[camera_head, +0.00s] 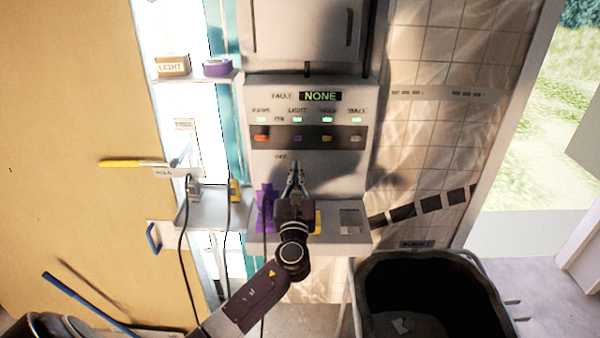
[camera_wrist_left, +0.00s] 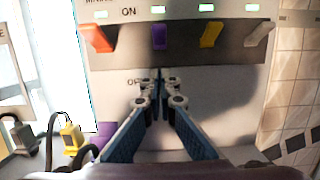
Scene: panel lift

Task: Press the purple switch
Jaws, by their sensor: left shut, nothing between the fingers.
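The purple switch (camera_head: 297,138) is second from the left in a dark strip on the grey wall panel (camera_head: 340,172). It also shows in the left wrist view (camera_wrist_left: 159,37), between an orange switch (camera_wrist_left: 97,38) and a yellow switch (camera_wrist_left: 210,35). A white switch (camera_wrist_left: 258,38) is at the right end. My left gripper (camera_head: 296,166) is shut and empty, in front of the panel. Its fingertips (camera_wrist_left: 158,74) appear just below the purple switch in both views. I cannot tell whether they touch the panel. My right gripper is not in view.
Above the switches, green lights are lit and a fault display (camera_head: 320,96) reads NONE. A purple object (camera_head: 266,205) stands on the ledge left of my gripper. A black bin (camera_head: 425,270) stands at lower right. Cables hang on the left.

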